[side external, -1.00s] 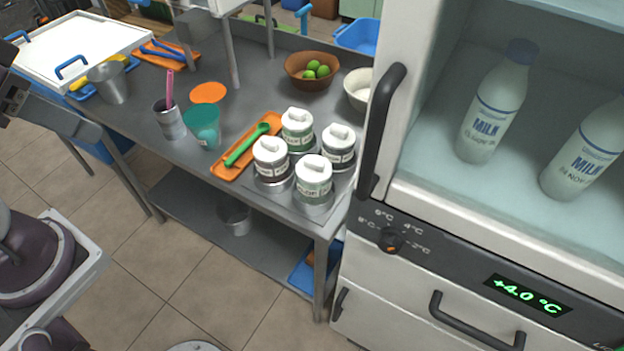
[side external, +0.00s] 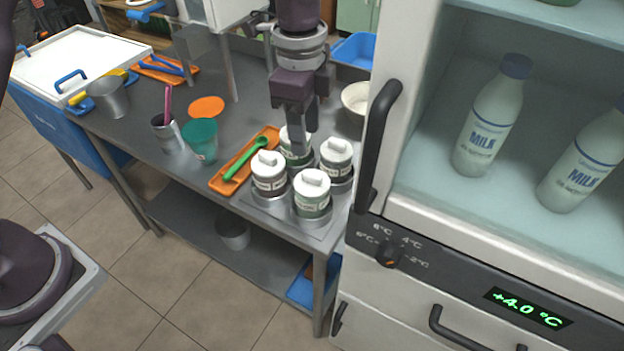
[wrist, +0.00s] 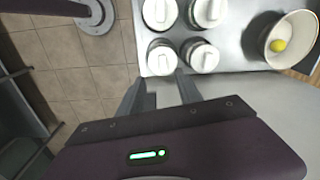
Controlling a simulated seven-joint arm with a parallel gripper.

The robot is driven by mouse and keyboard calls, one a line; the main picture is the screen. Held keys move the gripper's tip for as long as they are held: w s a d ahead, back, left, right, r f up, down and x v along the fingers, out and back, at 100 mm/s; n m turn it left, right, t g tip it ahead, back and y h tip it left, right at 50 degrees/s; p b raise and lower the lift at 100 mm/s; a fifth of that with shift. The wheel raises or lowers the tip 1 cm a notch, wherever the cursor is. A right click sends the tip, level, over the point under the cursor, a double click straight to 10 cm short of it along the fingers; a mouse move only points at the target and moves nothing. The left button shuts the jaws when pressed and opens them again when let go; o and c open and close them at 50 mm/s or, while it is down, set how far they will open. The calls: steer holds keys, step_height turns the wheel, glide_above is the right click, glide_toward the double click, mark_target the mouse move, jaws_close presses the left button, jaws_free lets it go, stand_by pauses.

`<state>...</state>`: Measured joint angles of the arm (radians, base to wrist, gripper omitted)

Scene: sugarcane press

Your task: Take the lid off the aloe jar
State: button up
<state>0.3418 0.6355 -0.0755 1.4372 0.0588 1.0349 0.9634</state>
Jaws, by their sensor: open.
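Several dark jars with white knobbed lids stand grouped in round metal holders near the table's corner. The labels are too small to read surely; the front jar (side external: 312,195) has a greenish label that may read aloe, and its lid (side external: 311,181) is on. The left jar (side external: 269,175), right jar (side external: 336,158) and back jar (side external: 289,146) also wear lids. My gripper (side external: 304,140) points down over the group, partly hiding the back jar. In the wrist view my gripper (wrist: 160,85) is open and empty, its fingertips just below two lids (wrist: 163,60).
An orange tray (side external: 222,184) with a green spoon (side external: 244,160) lies left of the jars. A teal cup (side external: 201,140) stands farther left. A white bowl (side external: 356,98) is behind. The fridge (side external: 362,240) stands close on the right.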

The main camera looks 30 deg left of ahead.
mark_target(312, 174)
steer(key=shift+m, duration=0.6)
steer(key=f, duration=0.1)
steer(key=d+f, duration=0.1)
steer(key=f, duration=0.1)
steer(key=shift+w+d+f, duration=0.3)
steer(key=shift+w+d, duration=0.1)
steer(key=f, duration=0.4)
steer(key=a+f, duration=0.1)
steer(key=f, duration=0.1)
steer(key=shift+w+f, duration=0.15)
steer(key=shift+f, duration=0.15)
jaws_close()
